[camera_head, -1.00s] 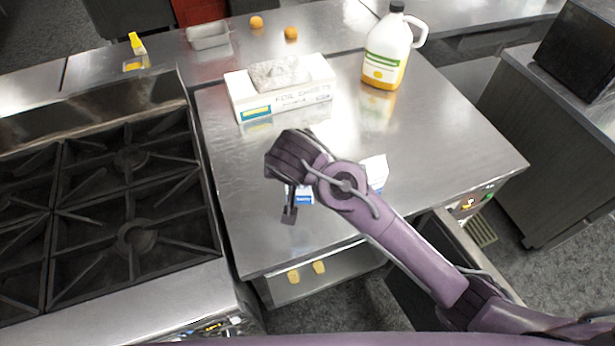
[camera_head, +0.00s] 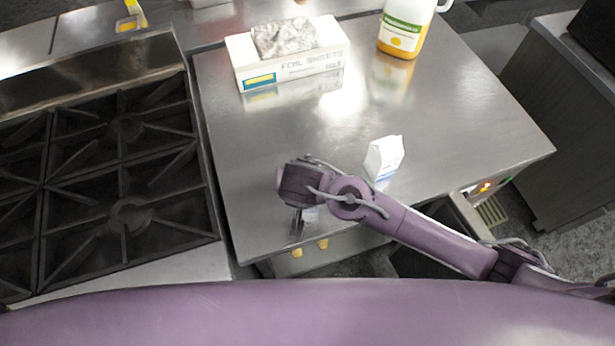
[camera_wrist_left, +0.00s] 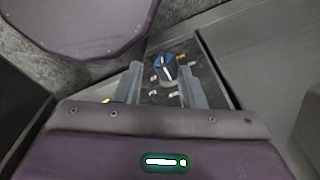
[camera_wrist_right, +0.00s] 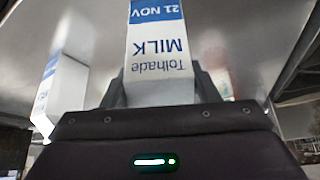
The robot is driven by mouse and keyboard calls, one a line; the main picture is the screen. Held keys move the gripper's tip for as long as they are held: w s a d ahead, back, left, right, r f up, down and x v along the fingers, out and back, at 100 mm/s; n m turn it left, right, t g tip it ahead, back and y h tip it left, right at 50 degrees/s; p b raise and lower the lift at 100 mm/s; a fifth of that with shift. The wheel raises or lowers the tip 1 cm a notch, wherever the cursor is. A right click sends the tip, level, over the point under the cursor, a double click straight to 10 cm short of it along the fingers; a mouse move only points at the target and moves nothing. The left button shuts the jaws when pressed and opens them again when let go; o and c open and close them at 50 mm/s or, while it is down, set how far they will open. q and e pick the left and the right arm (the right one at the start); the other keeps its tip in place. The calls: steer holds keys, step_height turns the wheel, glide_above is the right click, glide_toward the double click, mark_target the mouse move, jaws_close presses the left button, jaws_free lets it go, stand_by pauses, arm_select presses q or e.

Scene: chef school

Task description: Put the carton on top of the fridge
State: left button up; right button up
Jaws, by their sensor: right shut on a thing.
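My right gripper (camera_head: 297,224) is shut on a white and blue milk carton (camera_wrist_right: 158,55), which fills the space between its fingers in the right wrist view. In the head view my arm hides most of this carton, near the front edge of the steel worktop (camera_head: 440,120). A second white carton (camera_head: 384,158) stands on the worktop, right of that gripper; it also shows at the left of the right wrist view (camera_wrist_right: 66,80). My left gripper (camera_wrist_left: 162,88) is open and empty, near a panel with a blue knob (camera_wrist_left: 164,67). I cannot tell which unit is the fridge.
A foil sheets box (camera_head: 290,65) and a jug (camera_head: 405,30) stand at the back of the worktop. A gas stove (camera_head: 110,170) adjoins it on the left. The worktop's middle is clear. A dark cabinet (camera_head: 565,110) stands at the right.

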steer(key=shift+s, duration=0.1)
steer(key=shift+s+r, duration=0.1)
steer(key=shift+s, duration=0.1)
steer(key=shift+s+a, duration=0.15)
steer(key=o, duration=1.3)
steer(key=shift+f, duration=0.2)
steer(key=shift+r, duration=0.35)
arm_select(q)
steer(key=r+p, duration=0.3)
steer(key=shift+s+a, duration=0.15)
steer(key=shift+s, duration=0.25)
arm_select(e)
steer(key=v, duration=1.1)
steer(key=shift+s+r, duration=0.15)
steer(key=shift+r, duration=0.2)
